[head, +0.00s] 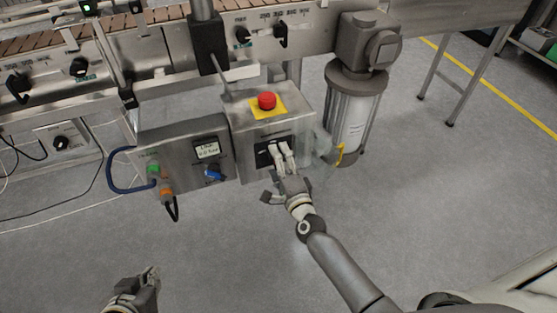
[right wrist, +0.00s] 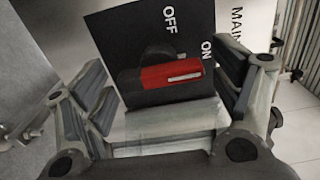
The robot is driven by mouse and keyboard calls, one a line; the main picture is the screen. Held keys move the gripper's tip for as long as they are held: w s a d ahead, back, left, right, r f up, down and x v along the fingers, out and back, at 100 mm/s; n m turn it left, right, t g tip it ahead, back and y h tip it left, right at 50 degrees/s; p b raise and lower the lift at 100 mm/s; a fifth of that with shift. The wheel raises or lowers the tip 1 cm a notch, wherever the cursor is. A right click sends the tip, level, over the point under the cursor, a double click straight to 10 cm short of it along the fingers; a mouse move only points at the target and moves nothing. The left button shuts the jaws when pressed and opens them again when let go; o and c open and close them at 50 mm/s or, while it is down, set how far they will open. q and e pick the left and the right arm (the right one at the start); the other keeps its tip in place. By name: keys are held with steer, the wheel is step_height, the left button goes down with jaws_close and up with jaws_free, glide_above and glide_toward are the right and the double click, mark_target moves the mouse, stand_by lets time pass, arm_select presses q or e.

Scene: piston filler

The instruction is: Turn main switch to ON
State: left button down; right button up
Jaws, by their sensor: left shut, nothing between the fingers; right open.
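The main switch has a black plate (head: 262,158) on the front of the steel box, partly hidden by my right gripper (head: 279,150) in the head view. In the right wrist view the switch's red handle (right wrist: 145,80) lies nearly level, with the white mark at its right end, beside the ON label (right wrist: 207,50). The OFF label (right wrist: 170,19) is above it. My right gripper is open, with one finger on either side of the handle; I cannot tell if they touch it. My left gripper (head: 150,275) is shut and empty, low over the floor, apart from the box.
A red emergency button (head: 267,100) on a yellow plate tops the box. A control panel (head: 208,150) with a display and blue knob adjoins it on the left. A clear cylinder (head: 352,125) stands to the right. The conveyor (head: 165,65) runs behind. The floor in front is clear.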

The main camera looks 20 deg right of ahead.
steer(key=s, duration=1.1)
steer(key=shift+s+d, duration=0.2)
steer(key=shift+s, duration=0.2)
